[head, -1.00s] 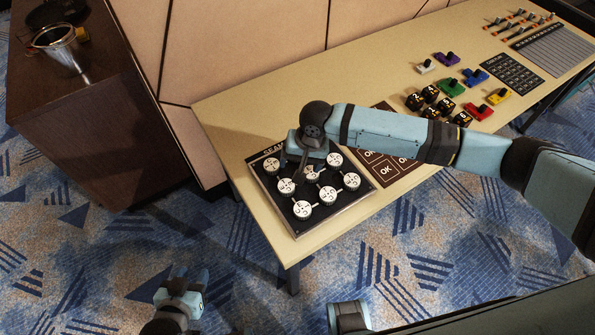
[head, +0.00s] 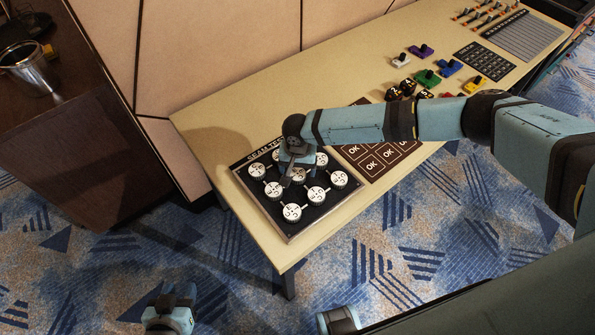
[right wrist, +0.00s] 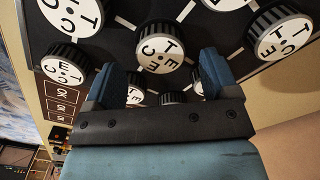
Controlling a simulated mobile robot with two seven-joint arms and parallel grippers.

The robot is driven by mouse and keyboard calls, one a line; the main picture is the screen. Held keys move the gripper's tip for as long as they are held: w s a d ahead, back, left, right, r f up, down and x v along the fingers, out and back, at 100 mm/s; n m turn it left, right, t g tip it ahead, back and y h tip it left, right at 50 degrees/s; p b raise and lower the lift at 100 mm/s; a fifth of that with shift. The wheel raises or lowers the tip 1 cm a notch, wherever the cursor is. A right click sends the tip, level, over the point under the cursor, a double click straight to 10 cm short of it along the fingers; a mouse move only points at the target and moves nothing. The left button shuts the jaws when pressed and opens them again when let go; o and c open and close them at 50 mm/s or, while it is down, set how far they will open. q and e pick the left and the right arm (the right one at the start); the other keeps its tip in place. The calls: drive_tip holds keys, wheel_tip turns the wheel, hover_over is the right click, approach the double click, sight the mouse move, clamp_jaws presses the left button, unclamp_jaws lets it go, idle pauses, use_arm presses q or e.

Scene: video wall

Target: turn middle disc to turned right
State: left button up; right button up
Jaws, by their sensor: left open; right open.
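A black board (head: 265,209) with several round white-faced discs lies on the table. The middle disc (head: 301,175) is partly hidden behind my right gripper (head: 289,179) in the head view. In the right wrist view, a lettered white disc (right wrist: 167,46) with a dark ribbed rim lies just beyond the open fingers of the right gripper (right wrist: 163,68), between their lines; it appears to be the middle one. I cannot tell whether the fingers touch it. My left gripper (head: 173,303) is open and empty, low over the carpet, away from the board.
The table (head: 215,125) carries an OK-marked panel (head: 382,154) right of the board and coloured switches (head: 427,77) further back. Other discs surround the middle one closely. A dark cabinet (head: 95,135) with a metal cup (head: 28,68) stands at left.

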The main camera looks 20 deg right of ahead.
sight(298, 176)
drive_tip(key=shift+f, duration=1.2)
